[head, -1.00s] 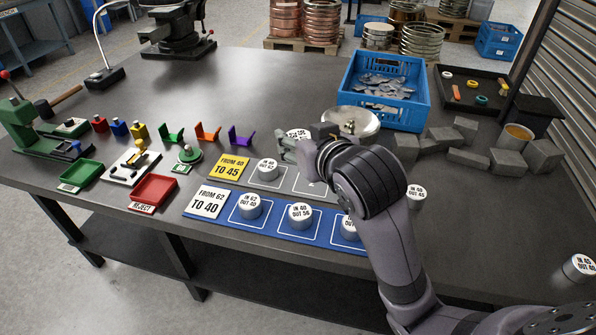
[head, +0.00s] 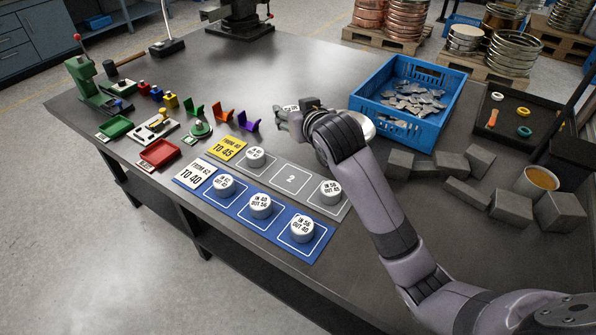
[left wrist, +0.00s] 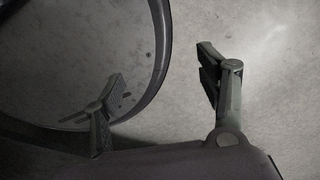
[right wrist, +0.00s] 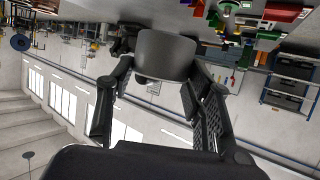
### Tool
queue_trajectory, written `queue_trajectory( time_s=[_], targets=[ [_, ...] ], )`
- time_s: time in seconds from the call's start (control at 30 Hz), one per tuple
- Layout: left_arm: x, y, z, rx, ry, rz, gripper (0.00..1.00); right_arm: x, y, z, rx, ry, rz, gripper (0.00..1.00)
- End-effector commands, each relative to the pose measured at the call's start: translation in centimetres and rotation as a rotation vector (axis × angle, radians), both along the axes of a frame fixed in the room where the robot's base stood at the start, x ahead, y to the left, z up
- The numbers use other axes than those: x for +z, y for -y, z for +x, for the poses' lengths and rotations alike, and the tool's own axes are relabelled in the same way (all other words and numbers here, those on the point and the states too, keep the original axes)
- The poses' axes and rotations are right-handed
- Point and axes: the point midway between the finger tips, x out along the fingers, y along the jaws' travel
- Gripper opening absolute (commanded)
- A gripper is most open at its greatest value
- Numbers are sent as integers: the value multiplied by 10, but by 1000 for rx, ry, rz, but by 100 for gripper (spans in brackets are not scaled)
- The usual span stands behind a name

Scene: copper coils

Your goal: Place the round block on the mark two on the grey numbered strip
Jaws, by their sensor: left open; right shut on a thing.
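My right gripper (head: 283,121) is shut on a round metal block (head: 291,108) with a white printed top. The block is above the table, behind the grey numbered strip (head: 272,187). In the right wrist view the block's plain side (right wrist: 165,55) shows between the fingers (right wrist: 163,68). The mark two (head: 291,178) on the grey strip is bare. A round block (head: 254,158) stands on the square to its left and another (head: 330,191) on the square to its right. My left gripper (left wrist: 160,80) is open and empty in its wrist view, over the floor.
A blue strip (head: 277,233) with several round blocks lies in front of the grey strip. A blue crate (head: 441,113), grey blocks (head: 452,165) and a red tray (head: 160,153) stand around.

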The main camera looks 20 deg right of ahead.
Motion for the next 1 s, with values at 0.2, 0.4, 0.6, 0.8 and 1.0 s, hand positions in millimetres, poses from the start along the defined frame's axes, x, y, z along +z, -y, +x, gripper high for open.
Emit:
queue_trajectory(
  time_s=[0.2, 0.4, 0.6, 0.8, 1.0],
  targets=[
    [13, -21, 3, 5, 4, 25, 67, -14, 7, 26, 2, -1, 6, 12],
    [13, -25, 4, 4, 3, 30, 67, -60, 7, 26, 3, -6, 5, 12],
    [14, -13, 1, 2, -1, 15, 67, -114, 6, 26, 3, -4, 6, 12],
    [14, -4, 0, -1, -3, 6, 67, -155, 6, 26, 4, -1, 7, 12],
    [14, -8, -1, -2, -3, 10, 67, -172, 6, 26, 3, 0, 8, 12]
  ],
)
